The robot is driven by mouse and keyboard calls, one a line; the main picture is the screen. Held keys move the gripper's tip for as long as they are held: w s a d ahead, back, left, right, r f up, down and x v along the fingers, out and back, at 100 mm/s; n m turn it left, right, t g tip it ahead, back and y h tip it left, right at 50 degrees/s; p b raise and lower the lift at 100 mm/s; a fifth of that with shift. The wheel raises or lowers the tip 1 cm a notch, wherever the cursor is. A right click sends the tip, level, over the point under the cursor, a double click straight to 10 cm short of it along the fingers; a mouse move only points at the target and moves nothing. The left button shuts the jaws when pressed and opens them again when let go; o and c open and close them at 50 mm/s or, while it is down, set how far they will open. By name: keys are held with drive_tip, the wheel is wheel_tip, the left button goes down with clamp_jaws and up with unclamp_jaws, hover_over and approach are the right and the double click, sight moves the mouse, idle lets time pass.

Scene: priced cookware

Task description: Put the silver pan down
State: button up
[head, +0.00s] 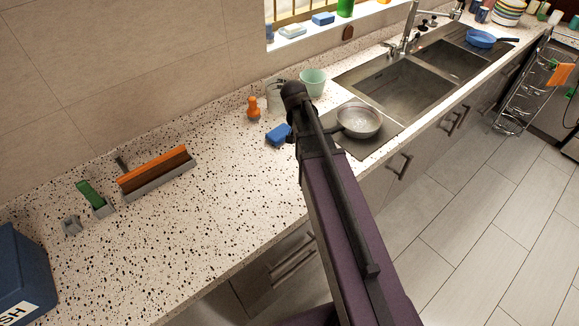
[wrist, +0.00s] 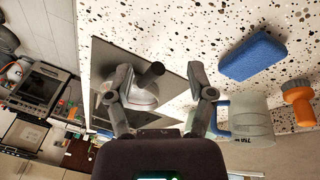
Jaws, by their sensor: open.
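The silver pan (head: 359,122) sits on a dark mat (head: 372,145) on the counter, beside the sink. In the wrist view the pan (wrist: 143,98) lies beyond my fingers, with its dark handle (wrist: 153,73) showing in the space between the fingertips. My gripper (wrist: 160,74) is open, one finger on each side of the handle, with visible gaps. In the head view my arm hides the fingers and part of the handle.
A blue sponge (head: 279,134), an orange bottle (head: 253,107) and a clear jug (wrist: 252,118) stand close by.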

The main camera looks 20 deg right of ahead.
drive_tip(key=s+a+n+y, duration=0.3)
drive_tip(key=s+a+n, duration=0.4)
drive_tip(key=s+a, duration=0.3)
drive_tip(key=shift+s+a+f, duration=0.2)
drive_tip(key=shift+s+f, duration=0.15)
drive_tip(key=shift+s, duration=0.75)
drive_tip(key=shift+f, duration=0.15)
drive_tip(key=shift+f+b, duration=0.75)
drive_tip(key=shift+b, duration=0.15)
